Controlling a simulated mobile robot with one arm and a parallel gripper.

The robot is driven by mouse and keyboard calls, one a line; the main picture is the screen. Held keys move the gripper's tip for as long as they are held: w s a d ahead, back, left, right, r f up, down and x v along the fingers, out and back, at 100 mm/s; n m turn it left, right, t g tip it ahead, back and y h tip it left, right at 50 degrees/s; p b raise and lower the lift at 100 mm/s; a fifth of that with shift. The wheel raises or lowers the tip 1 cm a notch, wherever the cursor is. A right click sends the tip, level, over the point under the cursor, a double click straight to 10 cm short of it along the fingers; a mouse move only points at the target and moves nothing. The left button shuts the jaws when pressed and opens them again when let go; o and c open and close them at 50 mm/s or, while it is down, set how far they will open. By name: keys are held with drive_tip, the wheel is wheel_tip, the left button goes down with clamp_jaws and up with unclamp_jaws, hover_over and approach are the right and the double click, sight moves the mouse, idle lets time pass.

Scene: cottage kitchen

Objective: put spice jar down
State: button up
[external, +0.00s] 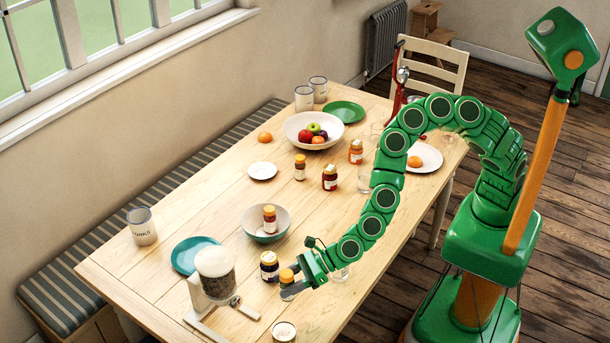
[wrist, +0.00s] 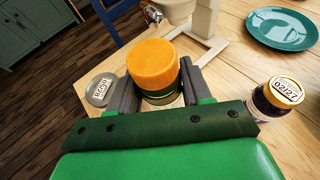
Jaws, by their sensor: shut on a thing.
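My gripper (wrist: 155,95) is shut on a spice jar (wrist: 153,67) with an orange lid, one finger on each side of it. In the external view the held spice jar (external: 286,276) is low at the near edge of the table, beside another jar (external: 269,266) with a dark body. Whether its base touches the table is hidden. The dark jar also shows in the wrist view (wrist: 281,99), to the right of my gripper and apart from it.
A grinder or scale-like appliance (external: 214,272) stands left of my gripper. A round lidded tin (external: 284,331) is near the table's front edge. A bowl (external: 281,231) with a jar in it and a teal plate (external: 187,256) lie further back. Bare table (external: 150,290) shows at left.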

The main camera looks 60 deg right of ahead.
drive_tip(key=w+d+r+m+t+h, duration=0.15)
drive_tip(key=w+d+r, duration=0.3)
drive_tip(key=d, duration=0.55)
drive_tip(key=w+d+r+m+t+h, duration=0.1)
drive_tip(key=w+d+r+m+h, duration=0.25)
drive_tip(key=d, duration=0.55)
drive_tip(key=w+d+r+m+t+h, duration=0.15)
drive_tip(key=w+d+r, duration=0.25)
drive_tip(key=w+d, duration=0.45)
drive_tip(key=x, duration=0.7)
drive_tip(key=shift+s+a+f+t+y, duration=0.2)
drive_tip(key=shift+a+t+y, duration=0.1)
drive_tip(key=shift+a+y, duration=0.15)
drive_tip(key=w+a+f, duration=0.1)
drive_tip(key=f, duration=0.1)
drive_tip(key=w+f, duration=0.1)
drive_tip(key=w+a+f, duration=0.1)
drive_tip(key=w+f, duration=0.1)
drive_tip(key=shift+w+a+f, duration=0.1)
drive_tip(key=shift+a+f, duration=0.2)
drive_tip(key=shift+w+a+f, duration=0.15)
drive_tip(key=shift+f, duration=1.6)
drive_tip(key=shift+f, duration=0.65)
drive_tip(key=o, duration=1.1)
drive_tip(key=shift+r, duration=0.1)
